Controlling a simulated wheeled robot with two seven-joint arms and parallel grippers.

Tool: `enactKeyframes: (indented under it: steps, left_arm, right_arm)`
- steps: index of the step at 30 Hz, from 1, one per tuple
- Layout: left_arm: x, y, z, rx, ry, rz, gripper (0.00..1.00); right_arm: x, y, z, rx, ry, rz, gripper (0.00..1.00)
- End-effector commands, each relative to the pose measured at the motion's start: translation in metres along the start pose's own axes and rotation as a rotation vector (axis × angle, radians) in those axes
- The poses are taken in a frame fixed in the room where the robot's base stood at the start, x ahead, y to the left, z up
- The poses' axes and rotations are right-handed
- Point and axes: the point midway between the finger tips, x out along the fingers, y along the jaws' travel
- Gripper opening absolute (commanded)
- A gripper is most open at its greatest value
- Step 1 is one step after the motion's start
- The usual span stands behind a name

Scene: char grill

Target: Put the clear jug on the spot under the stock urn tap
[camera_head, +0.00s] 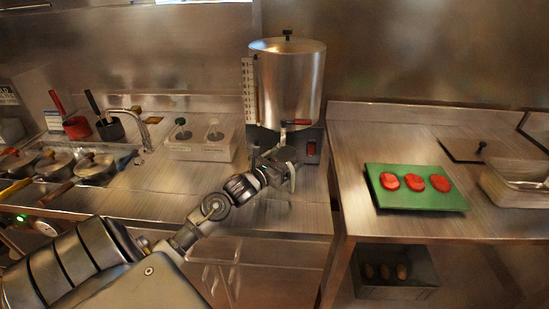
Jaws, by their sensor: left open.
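The stock urn (289,82) is a tall steel cylinder with a sight gauge on its left side, standing at the back of the counter. Its tap (294,124) has a red handle and sits low on the front. My left gripper (283,172) is open, in front of the urn's base and below the tap. The gripper and wrist hide much of the spot under the tap. I cannot clearly make out the clear jug. A faint see-through outline shows beyond my forearm, below the counter edge, but I cannot tell what it is. My right gripper is not in view.
A clear-walled holder (199,149) with two lidded containers stands left of the urn. On the right counter, a green board (414,202) holds red patties. A dark bin (395,285) sits below.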

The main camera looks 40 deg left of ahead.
Motion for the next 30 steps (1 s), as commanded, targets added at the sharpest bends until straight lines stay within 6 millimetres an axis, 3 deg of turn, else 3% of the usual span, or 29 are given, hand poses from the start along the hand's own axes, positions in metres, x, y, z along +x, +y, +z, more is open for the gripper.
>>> enactKeyframes:
  steps: [12, 18, 30]
  left_arm:
    - [-0.08, 0.0, -0.003, 0.001, 0.002, 0.0, 0.89]
    - [-0.11, 0.001, -0.002, 0.0, 0.001, 0.001, 0.89]
    - [-0.121, 0.001, 0.001, 0.0, -0.001, 0.001, 0.89]
  right_arm:
    - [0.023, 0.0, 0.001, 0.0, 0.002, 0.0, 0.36]
    - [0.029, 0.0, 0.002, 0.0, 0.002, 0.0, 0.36]
    - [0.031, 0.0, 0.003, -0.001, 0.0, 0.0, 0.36]
